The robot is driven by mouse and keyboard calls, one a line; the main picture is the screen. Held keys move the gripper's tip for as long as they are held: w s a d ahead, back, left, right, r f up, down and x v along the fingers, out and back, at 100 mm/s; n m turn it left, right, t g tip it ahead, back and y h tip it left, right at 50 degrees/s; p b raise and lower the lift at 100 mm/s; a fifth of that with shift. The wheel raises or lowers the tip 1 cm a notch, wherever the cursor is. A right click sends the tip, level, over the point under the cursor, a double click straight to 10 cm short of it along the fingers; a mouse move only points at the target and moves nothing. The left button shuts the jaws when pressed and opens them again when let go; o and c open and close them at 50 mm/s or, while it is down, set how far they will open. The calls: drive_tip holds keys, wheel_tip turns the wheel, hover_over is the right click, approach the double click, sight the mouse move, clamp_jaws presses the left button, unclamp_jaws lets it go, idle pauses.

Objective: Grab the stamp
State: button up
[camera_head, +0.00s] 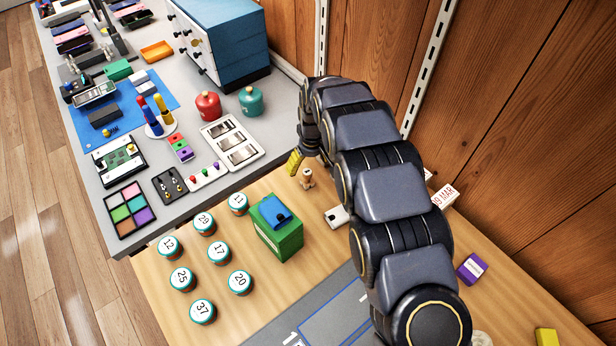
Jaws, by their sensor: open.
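A small wooden-handled object that looks like the stamp (307,180) stands upright on the wooden table, near the edge of the grey bench. My gripper (306,160) hangs at the end of my arm, just above and behind it, with its jaws open. A yellow ribbed piece (294,163) shows at the gripper's lower left; I cannot tell whether it is a finger or a separate thing. The gripper appears apart from the stamp, and its far side is hidden by my arm.
A green box with a blue top (277,228) stands just front-left of the stamp. Several numbered round tins (219,252) lie further left. A white block (337,216) sits to the right, partly behind my arm. A white tray (232,144) lies on the grey bench. The wooden wall (360,45) rises behind.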

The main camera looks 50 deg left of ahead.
sight(307, 180)
drive_tip(key=f, duration=0.7)
drive_tip(key=shift+a+f, duration=0.1)
drive_tip(key=shift+a, duration=0.1)
drive_tip(key=c, duration=1.1)
